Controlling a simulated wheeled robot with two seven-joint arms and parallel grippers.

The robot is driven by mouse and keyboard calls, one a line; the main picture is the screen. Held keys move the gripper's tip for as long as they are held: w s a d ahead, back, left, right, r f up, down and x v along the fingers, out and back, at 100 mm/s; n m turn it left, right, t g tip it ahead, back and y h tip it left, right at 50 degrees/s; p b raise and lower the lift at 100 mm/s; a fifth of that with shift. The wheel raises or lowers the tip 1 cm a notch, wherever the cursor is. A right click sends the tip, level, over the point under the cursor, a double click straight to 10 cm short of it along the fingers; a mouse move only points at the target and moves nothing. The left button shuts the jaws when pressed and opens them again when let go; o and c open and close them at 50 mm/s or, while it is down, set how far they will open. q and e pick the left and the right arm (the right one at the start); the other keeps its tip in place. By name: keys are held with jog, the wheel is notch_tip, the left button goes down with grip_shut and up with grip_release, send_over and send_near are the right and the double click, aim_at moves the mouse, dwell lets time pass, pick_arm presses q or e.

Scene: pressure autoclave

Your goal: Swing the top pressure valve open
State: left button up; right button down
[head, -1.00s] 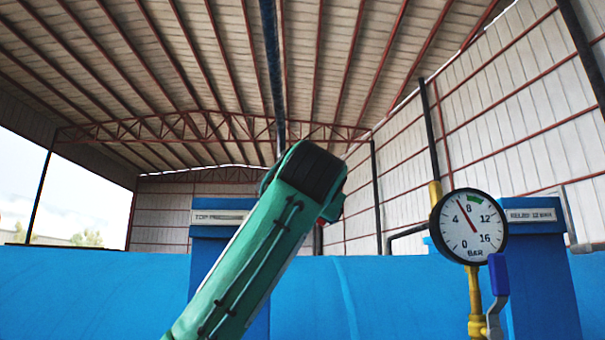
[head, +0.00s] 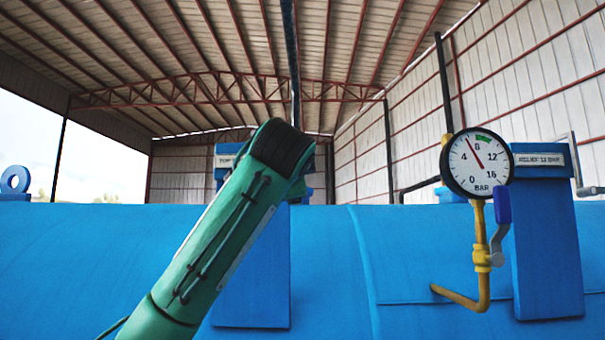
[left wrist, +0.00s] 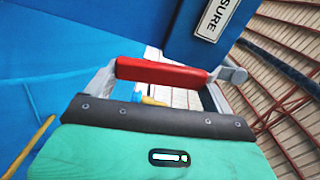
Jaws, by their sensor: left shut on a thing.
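In the left wrist view a red handle (left wrist: 165,72) on a grey metal lever (left wrist: 233,73) lies across my left gripper (left wrist: 158,80). The gripper is shut on the handle, with a grey finger at each side. Beside it is a blue block with a white label (left wrist: 216,17) reading "SURE". In the head view my green left arm reaches up to the left blue block (head: 252,285), whose label is mostly covered. My wrist hides the gripper and the handle there. My right gripper is not in view.
A round pressure gauge (head: 477,163) on a yellow pipe (head: 481,258) stands at the right, its needle between 4 and 8. A blue-handled lever (head: 503,206) is beside it. The right blue block (head: 546,250) stands behind. The blue vessel (head: 90,265) fills the lower part.

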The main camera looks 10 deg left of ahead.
pick_arm(q)
jog(key=shift+s+a+f+m, duration=0.15)
jog(key=shift+a+m, duration=0.7)
jog(key=shift+m, duration=0.15)
jog(key=o, duration=1.2)
jog(key=shift+a, duration=0.15)
jog(key=s+d+b, duration=0.2)
jog(key=s+b, duration=0.3)
jog(key=s, duration=0.8)
jog(key=shift+s+d, duration=0.15)
jog(key=shift+d, duration=0.25)
jog(key=shift+f, duration=0.1)
